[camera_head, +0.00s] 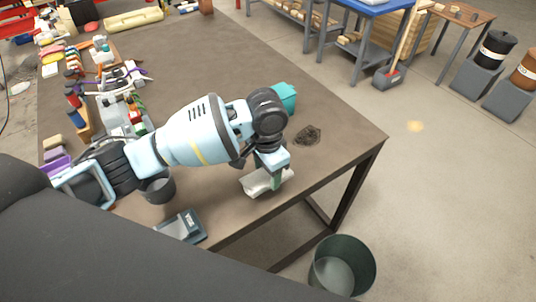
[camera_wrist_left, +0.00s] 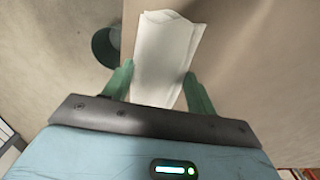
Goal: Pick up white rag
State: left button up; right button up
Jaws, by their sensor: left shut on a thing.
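The white rag (camera_head: 257,184) lies at the table's near right edge in the head view, folded and a little crumpled. My left gripper (camera_head: 274,181) reaches down onto it. In the left wrist view the white rag (camera_wrist_left: 166,50) runs between the two green fingers of my left gripper (camera_wrist_left: 160,88), which are shut on it. The head view does not clearly show whether the rag is clear of the tabletop. My right gripper is in neither view.
On the brown table (camera_head: 330,155) are a dark patch (camera_head: 308,135), a teal object (camera_head: 285,96), a dark cup (camera_head: 158,188) and a grey device (camera_head: 183,226). Tools crowd the left side. A dark green bin (camera_head: 342,268) stands on the floor below the near edge.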

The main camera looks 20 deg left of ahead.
pick_arm(q)
jog(key=s+d, duration=0.1)
jog(key=s, duration=0.7)
jog(key=shift+s+d+r+p, duration=0.2)
jog(key=shift+d+r+p, duration=0.15)
jog(key=shift+d+p, duration=0.1)
